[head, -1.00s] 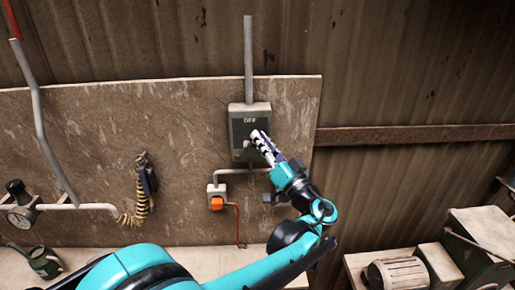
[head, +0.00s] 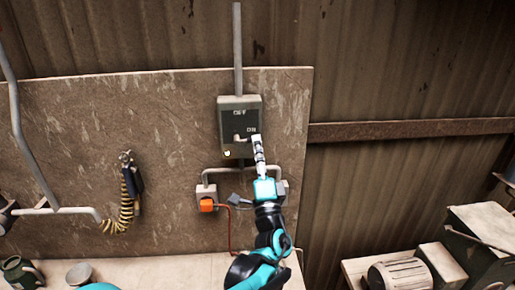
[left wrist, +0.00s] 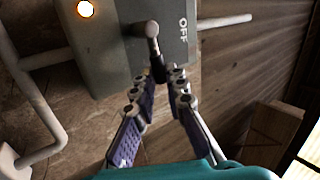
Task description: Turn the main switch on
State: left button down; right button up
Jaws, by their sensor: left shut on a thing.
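The grey switch box (head: 240,104) hangs on the brown board. Its dark face shows OFF at the top and ON at the right. The switch lever (head: 238,138) sticks out low on the face. In the left wrist view the lever (left wrist: 152,32) has a rounded grey knob and a dark lower part. My left gripper (head: 257,140) reaches up to the box's lower right. In the wrist view its fingertips (left wrist: 163,82) close on the lever's dark lower part. The exact contact is partly hidden. My right gripper is out of view.
A small lamp (left wrist: 85,9) glows on the box. An orange plug (head: 206,205) sits in a socket below it, left of my arm. A coiled cable (head: 124,210) hangs farther left. Machinery (head: 400,274) stands at the lower right.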

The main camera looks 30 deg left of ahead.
pick_arm(q)
jog(key=shift+f+m+t+h, duration=0.25)
jog(key=shift+m+t+h, duration=0.35)
jog(key=shift+m, duration=0.4)
jog(key=shift+m+h, duration=0.3)
jog(key=c, duration=1.6)
grip_release()
jog(key=shift+f, duration=0.1)
jog(key=shift+o, duration=0.2)
jog(key=v, duration=1.2)
jog(key=shift+a, duration=0.1)
